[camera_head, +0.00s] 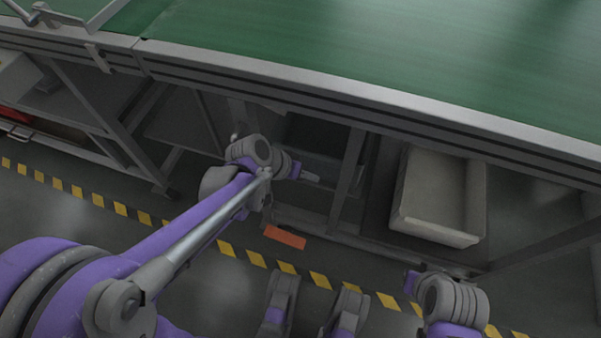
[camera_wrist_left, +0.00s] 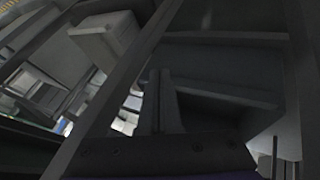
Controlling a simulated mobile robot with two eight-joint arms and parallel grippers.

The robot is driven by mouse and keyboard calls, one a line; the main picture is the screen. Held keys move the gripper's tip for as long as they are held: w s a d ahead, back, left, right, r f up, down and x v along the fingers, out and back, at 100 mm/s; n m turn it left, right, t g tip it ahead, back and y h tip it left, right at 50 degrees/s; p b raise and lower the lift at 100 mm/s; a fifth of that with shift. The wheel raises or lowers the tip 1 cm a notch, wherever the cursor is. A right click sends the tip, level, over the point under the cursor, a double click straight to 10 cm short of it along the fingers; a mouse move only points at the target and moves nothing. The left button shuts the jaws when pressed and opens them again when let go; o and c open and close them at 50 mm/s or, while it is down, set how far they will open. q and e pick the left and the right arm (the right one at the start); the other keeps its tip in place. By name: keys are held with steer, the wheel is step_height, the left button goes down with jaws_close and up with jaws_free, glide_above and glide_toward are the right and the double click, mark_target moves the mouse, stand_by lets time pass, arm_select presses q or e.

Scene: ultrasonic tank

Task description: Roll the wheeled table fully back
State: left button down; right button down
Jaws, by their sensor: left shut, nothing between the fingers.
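A long table with a green top (camera_head: 400,60) and a grey metal edge runs across the head view. Its frame legs and lower shelves show beneath; I cannot tell which part of this structure is the wheeled table, and no wheels show clearly. My left gripper (camera_head: 310,177) reaches in below the table edge, among the frame bars. It is shut and empty. In the left wrist view its fingers (camera_wrist_left: 160,90) are together in front of dark grey panels; contact cannot be told.
A light grey bin (camera_head: 440,195) stands under the table on the right; a pale box (camera_wrist_left: 105,38) shows in the wrist view. An orange plate (camera_head: 284,237) sits low below my left gripper. Yellow-black tape (camera_head: 120,208) crosses the floor.

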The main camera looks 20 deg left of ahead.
arm_select(q)
steer(key=d, duration=0.3)
steer(key=d+f+b, duration=0.1)
steer(key=shift+w+d, duration=0.25)
steer(key=shift+d, duration=0.1)
arm_select(e)
steer(key=shift+w+f, duration=0.15)
steer(key=shift+f, duration=0.55)
